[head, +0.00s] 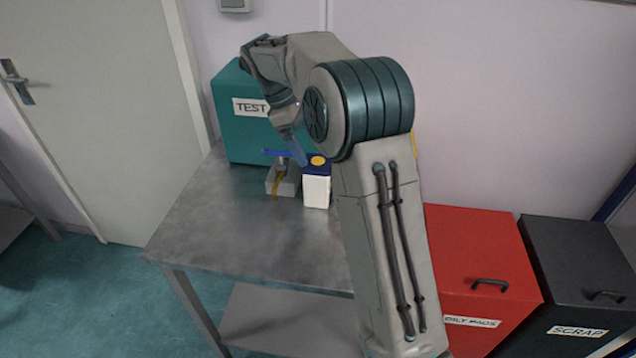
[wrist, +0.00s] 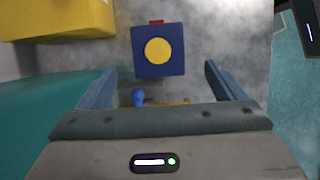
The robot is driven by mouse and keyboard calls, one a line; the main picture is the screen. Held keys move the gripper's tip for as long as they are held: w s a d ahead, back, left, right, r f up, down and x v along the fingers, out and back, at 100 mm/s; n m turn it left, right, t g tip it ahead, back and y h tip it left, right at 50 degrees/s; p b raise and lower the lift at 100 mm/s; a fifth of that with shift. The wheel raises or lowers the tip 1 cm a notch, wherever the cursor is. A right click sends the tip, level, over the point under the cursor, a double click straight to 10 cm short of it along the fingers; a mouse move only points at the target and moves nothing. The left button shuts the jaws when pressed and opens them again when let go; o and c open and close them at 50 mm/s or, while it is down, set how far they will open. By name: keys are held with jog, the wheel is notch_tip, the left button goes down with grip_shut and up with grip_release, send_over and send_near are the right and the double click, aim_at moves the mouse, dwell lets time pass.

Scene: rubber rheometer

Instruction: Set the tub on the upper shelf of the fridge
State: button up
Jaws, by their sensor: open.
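A white tub (head: 316,191) with a dark blue lid and a yellow disc on top stands upright on the grey metal table (head: 240,225). In the wrist view its lid (wrist: 145,70) is seen from above, just beyond and between my fingers. My gripper (wrist: 160,70) is open and empty, with one finger on each side of the view. In the head view my gripper (head: 293,150) is above the table close to the tub, partly hidden by my arm. I do not see the fridge in either view.
A grey block with a blue-handled part (head: 284,181) stands just left of the tub. A teal TEST box (head: 238,135) is behind. A yellow box (wrist: 60,18) shows in the wrist view. Red (head: 475,255) and black (head: 580,265) bins stand right. The table's front left is clear.

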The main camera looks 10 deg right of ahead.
aim_at(321, 169)
jog(key=p+x, duration=0.1)
jog(key=x, duration=0.9)
jog(key=shift+w+r, duration=0.1)
jog(key=c, duration=1.3)
jog(key=shift+r, duration=0.45)
jog(key=r, duration=0.2)
jog(key=r+b, duration=0.1)
jog(key=shift+d+r, duration=0.3)
jog(key=s+d+r, duration=0.2)
jog(key=s+d+r+b, duration=0.1)
jog(key=s+d+r, duration=0.1)
jog(key=s+d, duration=0.1)
jog(key=s+d+r, duration=0.2)
jog(key=s+d, duration=0.1)
jog(key=shift+r, duration=0.25)
